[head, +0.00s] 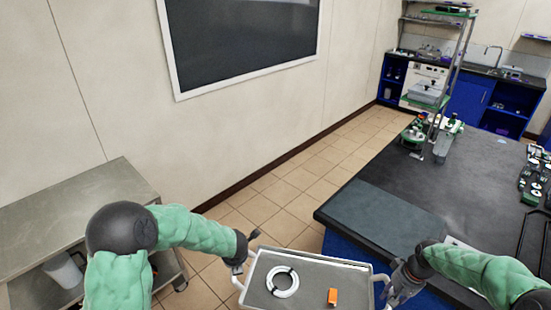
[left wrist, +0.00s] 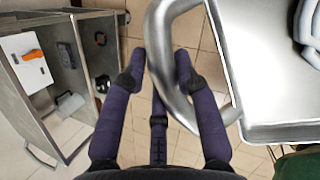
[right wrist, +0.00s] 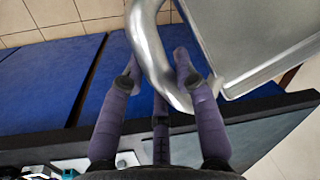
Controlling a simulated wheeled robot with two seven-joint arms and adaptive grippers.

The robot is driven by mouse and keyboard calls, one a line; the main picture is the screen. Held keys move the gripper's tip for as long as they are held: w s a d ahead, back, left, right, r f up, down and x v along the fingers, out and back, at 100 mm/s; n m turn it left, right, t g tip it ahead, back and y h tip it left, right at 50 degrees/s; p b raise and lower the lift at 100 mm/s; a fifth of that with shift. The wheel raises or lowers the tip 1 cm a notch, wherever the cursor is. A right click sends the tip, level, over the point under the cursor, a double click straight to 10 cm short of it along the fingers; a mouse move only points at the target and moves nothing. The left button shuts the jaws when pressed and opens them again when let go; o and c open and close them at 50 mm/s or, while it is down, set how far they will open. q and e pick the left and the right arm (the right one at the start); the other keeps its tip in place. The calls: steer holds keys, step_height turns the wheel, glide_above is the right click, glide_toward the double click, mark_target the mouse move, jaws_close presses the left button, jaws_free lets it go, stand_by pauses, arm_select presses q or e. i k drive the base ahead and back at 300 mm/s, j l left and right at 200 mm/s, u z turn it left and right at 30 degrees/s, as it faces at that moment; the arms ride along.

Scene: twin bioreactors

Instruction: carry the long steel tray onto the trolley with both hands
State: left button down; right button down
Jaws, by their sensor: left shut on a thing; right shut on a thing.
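The long steel tray (head: 315,270) is held up in the gap between the trolley and the dark bench, at the bottom of the head view. A white coiled ring (head: 282,281) and a small orange block (head: 333,296) lie on it. My left gripper (head: 239,262) is shut on the tray's left handle; the left wrist view shows the fingers (left wrist: 160,66) around the bar. My right gripper (head: 388,288) is shut on the right handle, also seen in the right wrist view (right wrist: 158,66). The trolley (head: 75,215) stands at the left with a bare grey top.
The dark bench (head: 440,195) with a grey mat (head: 385,218) is close to my right gripper, with blue cupboards (right wrist: 60,85) below. The trolley's lower shelves hold several items, including an orange one (left wrist: 32,54). Tiled floor lies clear beyond the tray.

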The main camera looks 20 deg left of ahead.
mark_target(63, 209)
steer(key=u, duration=1.1)
steer(key=i+j+u, duration=0.15)
steer(key=u, duration=0.8)
steer(key=i+j, duration=0.1)
steer(key=i, duration=2.35)
